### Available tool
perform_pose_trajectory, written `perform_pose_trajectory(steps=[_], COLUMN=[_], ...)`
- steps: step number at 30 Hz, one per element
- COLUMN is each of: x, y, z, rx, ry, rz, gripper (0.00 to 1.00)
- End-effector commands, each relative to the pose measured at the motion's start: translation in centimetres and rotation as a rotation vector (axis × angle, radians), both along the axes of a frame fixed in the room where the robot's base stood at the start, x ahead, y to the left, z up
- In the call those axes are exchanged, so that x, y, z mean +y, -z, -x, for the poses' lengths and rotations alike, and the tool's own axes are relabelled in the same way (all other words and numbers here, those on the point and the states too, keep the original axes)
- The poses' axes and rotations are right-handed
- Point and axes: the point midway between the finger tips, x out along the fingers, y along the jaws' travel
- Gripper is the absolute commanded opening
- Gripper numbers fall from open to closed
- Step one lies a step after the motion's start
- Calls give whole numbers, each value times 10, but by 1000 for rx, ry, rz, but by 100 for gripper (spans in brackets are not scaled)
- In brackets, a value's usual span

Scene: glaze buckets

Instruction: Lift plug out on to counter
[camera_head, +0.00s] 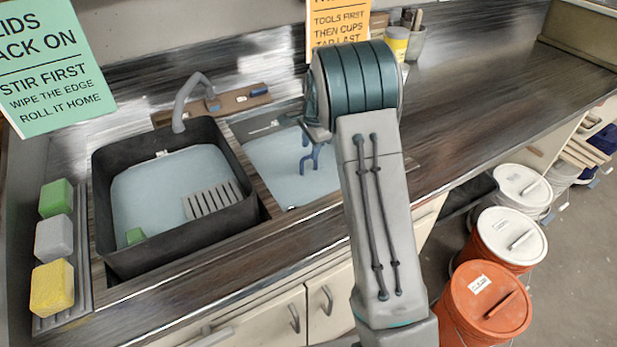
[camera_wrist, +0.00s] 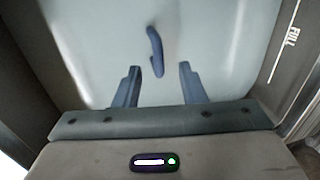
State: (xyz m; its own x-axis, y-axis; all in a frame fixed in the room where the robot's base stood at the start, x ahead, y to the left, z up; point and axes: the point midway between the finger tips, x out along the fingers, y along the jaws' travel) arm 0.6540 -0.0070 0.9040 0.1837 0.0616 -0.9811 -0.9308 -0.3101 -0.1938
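In the wrist view a curved blue piece (camera_wrist: 155,50), which looks like the plug's handle, stands up out of the pale water. My gripper (camera_wrist: 161,78) is open, with its two blue fingers apart and nothing gripped between them. The blue piece lies just beyond the fingertips, roughly in line with the gap. In the head view the right basin (camera_head: 290,180) holds pale water, and small blue shapes (camera_head: 312,157) show over it. I cannot tell there which parts are fingers and which are plug. The plug's base is not visible. The counter (camera_head: 470,110) extends to the right.
A dark tub (camera_head: 245,205) with water, a grey slatted piece and something green fills the left basin. A grey tap (camera_head: 180,105) stands behind. Green, grey and yellow sponges (camera_head: 52,287) lie left. A yellow jar (camera_head: 396,42) stands at the back. Orange buckets (camera_head: 487,305) stand on the floor.

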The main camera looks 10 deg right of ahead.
Motion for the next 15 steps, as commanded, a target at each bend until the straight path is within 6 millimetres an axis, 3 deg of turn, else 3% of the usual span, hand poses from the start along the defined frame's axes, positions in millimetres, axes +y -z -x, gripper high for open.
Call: perform_pose_trajectory(steps=[8, 15], x=[1, 1], y=[23, 57], z=[-4, -10], rx=[1, 2], ry=[-1, -1], rz=[0, 0], gripper=[37, 37])
